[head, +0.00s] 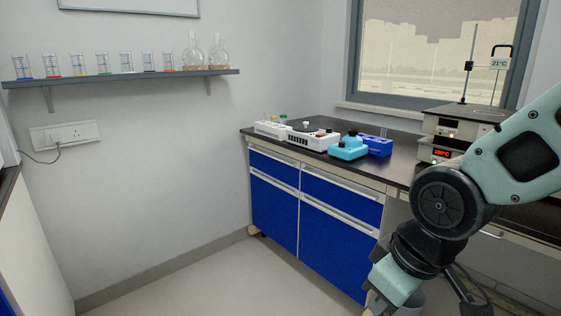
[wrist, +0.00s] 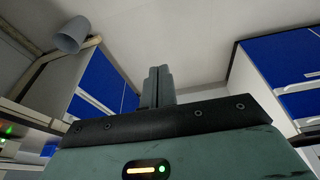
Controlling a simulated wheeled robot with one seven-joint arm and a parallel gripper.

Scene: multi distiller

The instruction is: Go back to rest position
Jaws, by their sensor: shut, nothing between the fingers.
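My gripper (wrist: 158,84) shows in the wrist view with its two grey fingers pressed together and nothing between them. In the head view my arm comes in from the right edge and bends down in front of the bench. The fingers are not clearly visible in the head view. In the wrist view the fingers stand clear of the cabinets and touch nothing that I can see.
A dark bench top (head: 400,167) over blue cabinets (head: 335,238) stands close behind my arm. It carries a white device (head: 313,139), a turquoise device (head: 348,148), a blue rack (head: 376,145) and a heater reading (head: 440,153). The floor (head: 215,285) at left is clear.

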